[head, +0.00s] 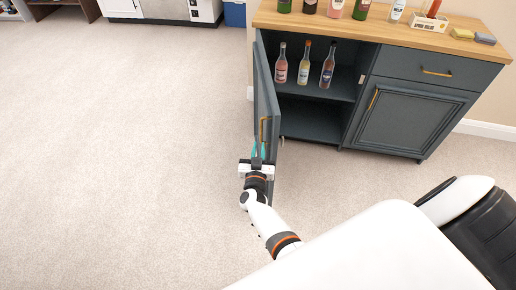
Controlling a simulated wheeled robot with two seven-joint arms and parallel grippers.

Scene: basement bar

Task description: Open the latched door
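The dark blue-grey cabinet (318,119) has its left door (266,92) swung wide open, seen nearly edge-on. A gold handle (263,130) is on the door near its free edge. My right gripper (258,149) is at the lower end of this handle, close to the door's face. Its two teal fingers show apart with a gap between them. Whether they touch the handle or door is too small to tell. My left gripper is out of view.
Several bottles (304,63) stand on the shelf inside. The cabinet's right door (405,120) and drawer (437,71) are shut. More bottles and a sponge (462,34) are on the wooden top (345,25). The carpet (120,150) to the left is clear.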

